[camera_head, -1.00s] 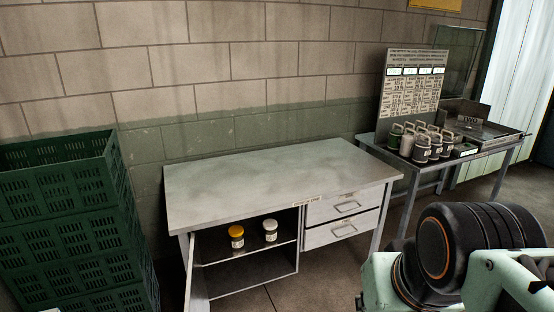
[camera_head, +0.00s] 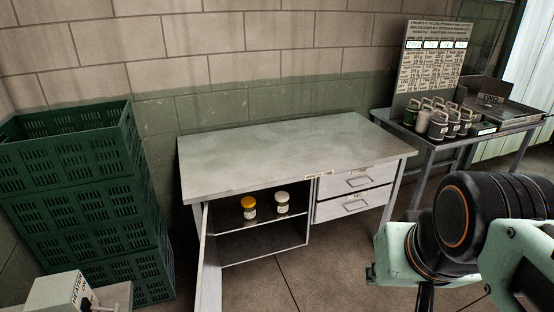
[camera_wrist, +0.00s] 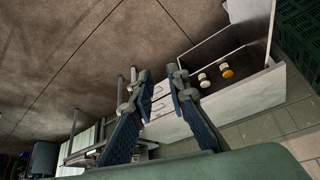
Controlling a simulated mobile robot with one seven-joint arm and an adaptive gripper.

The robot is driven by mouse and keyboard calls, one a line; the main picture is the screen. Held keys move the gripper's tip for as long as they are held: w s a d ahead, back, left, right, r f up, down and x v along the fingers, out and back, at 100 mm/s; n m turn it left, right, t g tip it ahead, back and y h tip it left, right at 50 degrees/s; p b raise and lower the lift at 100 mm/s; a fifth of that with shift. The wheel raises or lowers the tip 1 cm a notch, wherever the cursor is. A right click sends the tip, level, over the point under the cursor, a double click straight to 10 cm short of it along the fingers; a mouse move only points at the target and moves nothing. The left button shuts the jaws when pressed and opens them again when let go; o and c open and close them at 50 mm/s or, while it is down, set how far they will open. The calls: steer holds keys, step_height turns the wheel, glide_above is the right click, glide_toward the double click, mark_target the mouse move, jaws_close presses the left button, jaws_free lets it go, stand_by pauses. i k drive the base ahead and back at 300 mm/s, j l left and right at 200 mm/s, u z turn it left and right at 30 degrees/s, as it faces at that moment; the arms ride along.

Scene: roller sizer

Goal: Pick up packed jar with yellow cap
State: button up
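The jar with the yellow cap (camera_head: 249,207) stands upright on the upper shelf inside the open left compartment of the metal desk (camera_head: 290,152). A similar jar with a white cap (camera_head: 282,202) stands just right of it. In the wrist view the yellow-capped jar (camera_wrist: 228,73) and the white-capped jar (camera_wrist: 203,77) show on the shelf, beyond the fingers. My gripper (camera_wrist: 162,72) is open and empty, its two fingers apart, some distance from the jars. In the head view my arm is at the lower right and the fingers are out of view.
The open cabinet door (camera_head: 209,262) sticks out at the left of the compartment. Stacked green crates (camera_head: 80,200) stand left of the desk. A side table (camera_head: 455,137) at the right bears several canisters (camera_head: 439,124). A heater box (camera_head: 62,293) is at the lower left. Floor before the desk is clear.

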mark_target(248, 203)
steer(key=u, duration=0.8)
steer(key=i+l+u, duration=0.1)
steer(key=u, duration=0.25)
steer(key=l+u, duration=0.1)
steer(key=u, duration=0.25)
steer(key=i+l+u, duration=0.15)
steer(key=u, duration=0.25)
steer(key=l+u, duration=0.3)
steer(key=i+l+u, duration=0.1)
steer(key=l+u, duration=0.6)
steer(key=l, duration=0.45)
steer(key=l+u, duration=0.1)
steer(key=l, duration=0.3)
steer(key=k+l, duration=0.15)
steer(key=l, duration=0.6)
steer(key=k+l, duration=0.15)
steer(key=l, duration=0.25)
steer(key=l+u, duration=0.1)
steer(key=l, duration=0.3)
steer(key=k, duration=0.05)
